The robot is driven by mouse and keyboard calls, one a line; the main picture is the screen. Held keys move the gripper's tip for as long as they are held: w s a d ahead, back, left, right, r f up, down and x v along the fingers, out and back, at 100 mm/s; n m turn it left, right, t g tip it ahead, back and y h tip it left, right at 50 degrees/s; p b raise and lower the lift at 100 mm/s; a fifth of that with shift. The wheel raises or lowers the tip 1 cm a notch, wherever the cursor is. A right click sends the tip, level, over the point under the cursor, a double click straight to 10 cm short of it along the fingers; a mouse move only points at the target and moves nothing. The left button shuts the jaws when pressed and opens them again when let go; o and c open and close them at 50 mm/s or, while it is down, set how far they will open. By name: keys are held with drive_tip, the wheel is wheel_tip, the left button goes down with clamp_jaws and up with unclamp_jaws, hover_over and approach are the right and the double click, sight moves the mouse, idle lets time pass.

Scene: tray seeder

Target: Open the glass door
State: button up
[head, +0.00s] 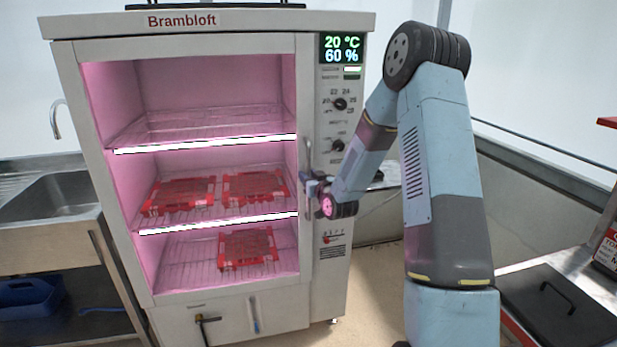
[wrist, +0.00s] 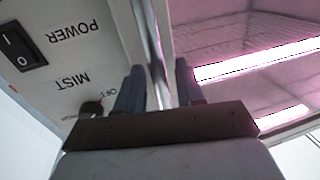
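The glass door (head: 188,52) forms the front of the white Brambloft cabinet and looks shut, its pale frame flush with the body. Its vertical metal handle (head: 308,160) runs down the door's right edge, beside the control panel. My gripper (head: 311,187) is at the handle's middle height. In the wrist view, my gripper's two dark fingers (wrist: 158,90) stand apart, one on each side of the handle bar (wrist: 149,40), with slim gaps showing. The part of the handle behind my gripper is hidden in the head view.
Behind the glass, red trays (head: 180,194) rest on lit wire shelves. The control panel (head: 340,130) with knobs and switches is right of the handle. A sink (head: 50,195) stands at the left, and a bench with a dark lid (head: 560,305) at the right.

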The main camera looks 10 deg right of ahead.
drive_tip(key=shift+w, duration=0.25)
drive_tip(key=shift+c, duration=0.3)
clamp_jaws()
